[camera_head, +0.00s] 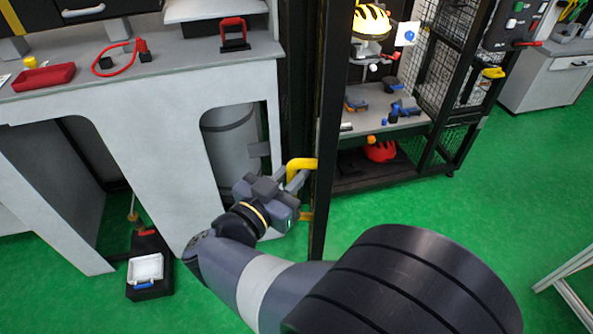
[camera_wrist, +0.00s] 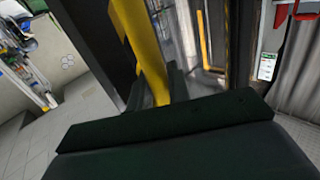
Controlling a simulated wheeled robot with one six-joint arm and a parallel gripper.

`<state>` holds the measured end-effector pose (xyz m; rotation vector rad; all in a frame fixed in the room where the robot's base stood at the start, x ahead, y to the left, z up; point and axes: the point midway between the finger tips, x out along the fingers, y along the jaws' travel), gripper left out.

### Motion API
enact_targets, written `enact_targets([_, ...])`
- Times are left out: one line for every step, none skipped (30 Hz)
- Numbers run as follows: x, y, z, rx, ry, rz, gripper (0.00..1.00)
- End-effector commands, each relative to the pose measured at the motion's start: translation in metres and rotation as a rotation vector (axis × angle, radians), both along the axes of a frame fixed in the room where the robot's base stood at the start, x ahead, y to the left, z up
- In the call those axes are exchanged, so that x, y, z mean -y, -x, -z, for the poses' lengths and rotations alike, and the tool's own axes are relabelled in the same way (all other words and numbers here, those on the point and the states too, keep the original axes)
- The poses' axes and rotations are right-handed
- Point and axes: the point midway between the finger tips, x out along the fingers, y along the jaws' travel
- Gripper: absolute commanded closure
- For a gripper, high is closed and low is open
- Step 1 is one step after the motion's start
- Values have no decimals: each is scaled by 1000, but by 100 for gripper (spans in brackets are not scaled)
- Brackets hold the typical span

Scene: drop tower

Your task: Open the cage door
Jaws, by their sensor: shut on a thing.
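The cage door (camera_head: 326,110) shows as a tall dark frame, seen nearly edge-on. To its right the inside of the cage (camera_head: 385,125) is in plain view, so the door stands swung away from the front. A yellow handle (camera_head: 302,163) sticks out from the door's left side. My gripper (camera_head: 297,180) is shut on this handle. In the wrist view the yellow handle (camera_wrist: 143,50) runs down between my dark fingers (camera_wrist: 160,88), and the grip point is partly hidden by the gripper body.
A grey workbench (camera_head: 150,110) with a red tray (camera_head: 43,77) stands left of the door. The cage shelf (camera_head: 385,122) holds several small tools, with a red helmet (camera_head: 380,151) below. A black box (camera_head: 148,275) stands on the floor at left.

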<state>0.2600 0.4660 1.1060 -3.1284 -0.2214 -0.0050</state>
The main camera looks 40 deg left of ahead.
Motion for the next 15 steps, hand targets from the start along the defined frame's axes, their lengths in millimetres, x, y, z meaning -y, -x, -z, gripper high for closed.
enact_targets([1, 1, 4, -6, 7, 1, 100])
enact_targets([2, 1, 4, -7, 7, 1, 100])
enact_targets([2, 1, 5, -7, 8, 1, 100])
enact_targets([2, 1, 5, -8, 8, 1, 80])
enact_targets([2, 1, 5, -8, 9, 2, 78])
enact_targets([2, 1, 5, -8, 9, 1, 75])
enact_targets([2, 1, 5, -8, 9, 1, 72])
enact_targets([2, 1, 5, -7, 8, 1, 70])
enact_targets([2, 1, 5, -7, 8, 1, 67])
enact_targets([2, 1, 5, -7, 8, 1, 64])
enact_targets([2, 1, 5, -6, 8, 1, 63])
enact_targets([2, 1, 4, -6, 7, 1, 63])
enact_targets([1, 1, 4, -6, 7, 1, 63])
enact_targets([1, 1, 4, -6, 7, 1, 63])
enact_targets([1, 1, 4, -5, 7, 1, 63])
